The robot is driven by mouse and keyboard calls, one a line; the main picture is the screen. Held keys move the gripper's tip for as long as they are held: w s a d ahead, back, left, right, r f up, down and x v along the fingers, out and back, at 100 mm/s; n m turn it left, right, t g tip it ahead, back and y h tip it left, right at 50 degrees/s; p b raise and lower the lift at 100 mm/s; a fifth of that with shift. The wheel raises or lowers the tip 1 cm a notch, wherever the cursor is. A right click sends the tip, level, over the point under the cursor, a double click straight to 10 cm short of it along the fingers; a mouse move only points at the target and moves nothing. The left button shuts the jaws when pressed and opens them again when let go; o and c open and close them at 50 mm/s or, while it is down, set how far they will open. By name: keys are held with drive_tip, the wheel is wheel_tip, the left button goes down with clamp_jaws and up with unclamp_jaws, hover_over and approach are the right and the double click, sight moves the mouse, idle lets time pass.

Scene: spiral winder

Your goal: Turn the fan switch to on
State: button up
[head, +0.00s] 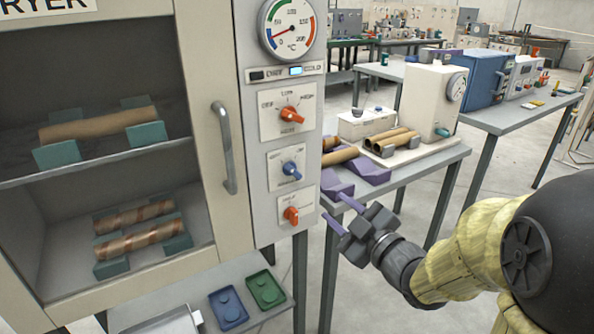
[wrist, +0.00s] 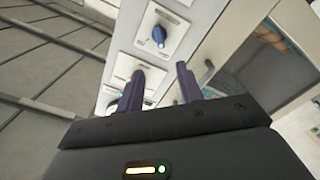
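The dryer's control panel (head: 257,150) carries three knobs in a column. The top orange knob (head: 291,115) has a label with several positions. Below it is a blue knob (head: 291,170), also seen in the wrist view (wrist: 159,35). At the bottom is another orange knob (head: 291,215). The labels are too small to tell surely which knob is the fan switch. My gripper (head: 331,203) is open and empty, just right of the bottom knob, its purple fingers toward the panel. In the wrist view its fingers (wrist: 158,72) straddle the lower plate (wrist: 147,78); the bottom knob is hidden there.
A gauge (head: 287,28) and small indicator lights (head: 285,72) sit above the knobs. The dryer door handle (head: 224,145) stands out left of the panel. A table (head: 450,157) with brown tubes (head: 392,140) and purple holders (head: 368,168) stands close behind my gripper.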

sight(296, 174)
drive_tip(key=p+x, duration=0.7)
drive_tip(key=x, duration=0.9)
drive_tip(key=shift+w+a+p, duration=0.1)
drive_tip(key=shift+w+p, duration=0.05)
drive_tip(key=shift+p, duration=0.25)
clamp_jaws()
